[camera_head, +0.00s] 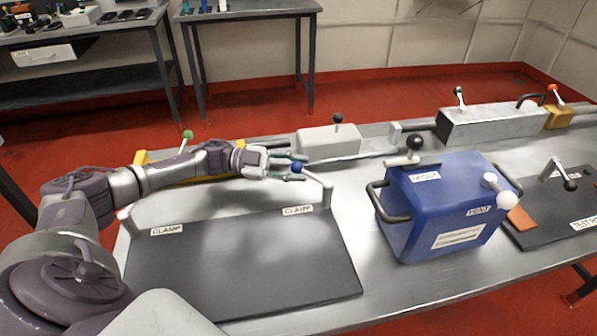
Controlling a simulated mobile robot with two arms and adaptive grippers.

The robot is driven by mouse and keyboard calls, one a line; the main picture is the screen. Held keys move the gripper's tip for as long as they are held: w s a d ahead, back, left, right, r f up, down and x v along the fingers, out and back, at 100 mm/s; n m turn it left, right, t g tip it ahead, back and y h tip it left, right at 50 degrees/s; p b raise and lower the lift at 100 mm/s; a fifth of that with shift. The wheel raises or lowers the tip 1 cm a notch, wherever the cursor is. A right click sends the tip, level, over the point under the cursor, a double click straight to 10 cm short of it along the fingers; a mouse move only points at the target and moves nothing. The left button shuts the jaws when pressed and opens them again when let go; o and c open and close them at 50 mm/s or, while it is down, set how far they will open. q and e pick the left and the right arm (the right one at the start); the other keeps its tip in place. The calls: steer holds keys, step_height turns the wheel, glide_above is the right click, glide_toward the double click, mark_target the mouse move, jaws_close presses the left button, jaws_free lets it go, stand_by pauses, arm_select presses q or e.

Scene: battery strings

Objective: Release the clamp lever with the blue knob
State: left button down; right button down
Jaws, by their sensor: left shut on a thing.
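The clamp lever (316,178) is a pale metal arm at the far right corner of a black board (240,265), beside a "CLAMP" label (297,210). Its blue knob (297,168) is at the lever's left end. My left gripper (301,166) reaches in from the left and is shut on the blue knob, its fingers partly covering it. A second "CLAMP" label (167,230) is at the board's left end, near another metal clamp part (125,220) partly beside my arm. My right gripper is out of view.
A blue box (440,215) with black handles, black and white knobs stands to the right. Behind are a pale block (330,142) with a black knob and a green-knobbed lever (188,136). A grey box (490,123) is further back. The black board's surface is clear.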

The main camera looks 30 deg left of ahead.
arm_select(q)
steer(key=shift+w+a+r, duration=0.1)
steer(key=shift+w+r, duration=0.15)
steer(key=shift+r, duration=0.1)
steer(key=c, duration=1.2)
jaws_free()
steer(key=o, duration=0.4)
steer(key=shift+w+d+f, duration=0.15)
steer(key=shift+d+f, duration=0.05)
steer(key=shift+f, duration=0.05)
steer(key=shift+s+r, duration=0.2)
step_height(320, 180, up, 10)
steer(key=shift+w+f, duration=0.1)
steer(key=shift+f, duration=0.1)
